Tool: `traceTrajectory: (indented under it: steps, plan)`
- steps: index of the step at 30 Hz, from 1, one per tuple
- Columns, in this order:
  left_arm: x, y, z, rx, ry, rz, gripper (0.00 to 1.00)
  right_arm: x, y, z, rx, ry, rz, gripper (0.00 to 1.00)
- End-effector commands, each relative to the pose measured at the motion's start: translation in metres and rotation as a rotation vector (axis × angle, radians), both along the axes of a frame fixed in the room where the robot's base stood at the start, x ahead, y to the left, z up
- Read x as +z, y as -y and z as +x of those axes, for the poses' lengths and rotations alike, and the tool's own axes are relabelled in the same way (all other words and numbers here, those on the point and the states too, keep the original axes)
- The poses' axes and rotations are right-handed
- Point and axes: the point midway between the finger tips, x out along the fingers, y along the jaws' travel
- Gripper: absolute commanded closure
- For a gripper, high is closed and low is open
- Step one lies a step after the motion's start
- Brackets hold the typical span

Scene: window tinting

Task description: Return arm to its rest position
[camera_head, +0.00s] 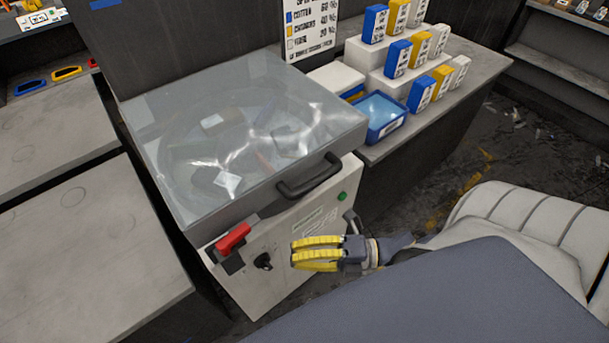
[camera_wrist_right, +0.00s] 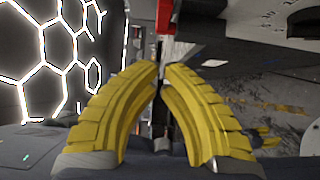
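My right gripper (camera_head: 317,253), with two yellow fingers, hangs in front of a white machine (camera_head: 290,247) in the head view. It seems apart from the machine's front. In the right wrist view the gripper (camera_wrist_right: 162,68) has its curved fingertips nearly together, with only a thin dark gap and nothing held between them. The machine has a closed clear lid (camera_head: 240,135) with a dark handle (camera_head: 308,177), a red switch (camera_head: 233,238), a black knob (camera_head: 263,261) and a green button (camera_head: 342,196).
A counter at the back right (camera_head: 430,122) bears blue, yellow and white boxes and a blue tray (camera_head: 381,117). Bare grey worktops (camera_head: 95,250) lie at the left. A bright hexagon light panel (camera_wrist_right: 50,50) shows in the right wrist view. Open floor lies right of the machine.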

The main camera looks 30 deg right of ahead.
Motion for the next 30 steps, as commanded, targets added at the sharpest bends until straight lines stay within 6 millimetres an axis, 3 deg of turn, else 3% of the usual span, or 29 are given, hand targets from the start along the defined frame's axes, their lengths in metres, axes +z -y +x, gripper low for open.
traceTrajectory:
  steps: [12, 18, 23, 30]
  plan:
    - [0.000, 0.000, 0.000, 0.000, 0.001, 0.000, 0.58, 0.000, 0.012, -0.009, 0.000, -0.004, 0.003, 1.00]
    - [0.000, 0.000, 0.000, 0.000, 0.001, 0.000, 0.58, -0.009, 0.016, -0.006, -0.017, -0.118, 0.038, 1.00]
    - [0.000, 0.000, 0.000, 0.000, 0.001, 0.000, 0.58, -0.076, 0.052, 0.010, -0.120, -0.324, 0.004, 1.00]
    - [0.000, 0.000, 0.001, 0.000, 0.001, 0.000, 0.58, -0.198, 0.131, 0.028, -0.387, -0.612, -0.024, 1.00]
